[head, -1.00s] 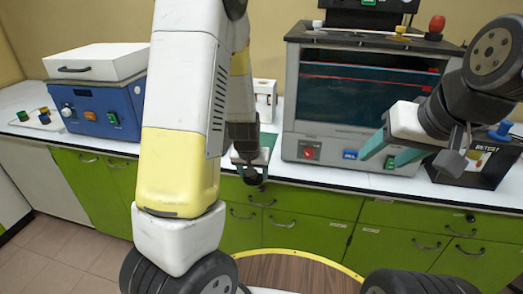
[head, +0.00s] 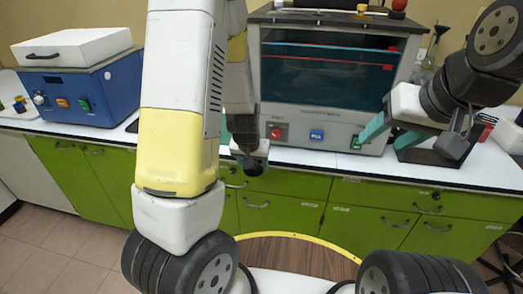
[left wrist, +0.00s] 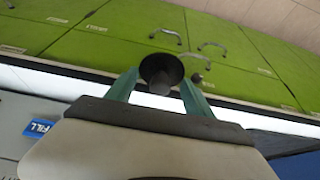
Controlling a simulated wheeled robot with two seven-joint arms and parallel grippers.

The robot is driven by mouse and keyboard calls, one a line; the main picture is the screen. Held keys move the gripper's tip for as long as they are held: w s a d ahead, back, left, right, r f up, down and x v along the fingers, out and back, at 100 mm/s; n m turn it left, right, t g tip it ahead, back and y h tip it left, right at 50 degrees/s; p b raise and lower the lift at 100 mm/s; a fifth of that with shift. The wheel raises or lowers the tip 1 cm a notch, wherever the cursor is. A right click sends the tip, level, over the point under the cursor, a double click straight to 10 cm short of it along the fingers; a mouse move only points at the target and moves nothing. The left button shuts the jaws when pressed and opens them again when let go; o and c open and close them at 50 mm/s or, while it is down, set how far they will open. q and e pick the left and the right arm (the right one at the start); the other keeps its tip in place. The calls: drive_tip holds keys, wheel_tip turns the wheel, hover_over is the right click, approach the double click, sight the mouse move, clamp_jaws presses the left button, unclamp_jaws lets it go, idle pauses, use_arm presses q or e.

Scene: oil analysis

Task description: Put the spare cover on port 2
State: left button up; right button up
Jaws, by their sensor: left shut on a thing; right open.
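My left gripper (head: 252,158) is shut on a dark round piece (left wrist: 160,70), likely the spare cover. In the left wrist view the piece sits between the teal fingertips, its round black face showing. In the head view the same gripper hangs in front of the lower left of a grey bath machine (head: 330,120), apart from it. Small amber (head: 361,8) and red (head: 398,5) caps show on top of that machine at the upper picture edge. I cannot tell which spot is port 2. My right gripper (head: 392,133) is open and empty before the machine's right side.
A blue device (head: 85,90) with a white lid stands at the left. Small coloured caps (head: 18,104) lie at the far left of the white counter (head: 300,158). Green drawers (head: 285,215) front the counter. A dark holder (head: 430,152) stands at the right, partly hidden.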

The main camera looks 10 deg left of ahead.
use_arm(q)
drive_tip(key=shift+d, duration=0.25)
drive_tip(key=shift+a, duration=0.25)
drive_tip(key=shift+d, duration=0.15)
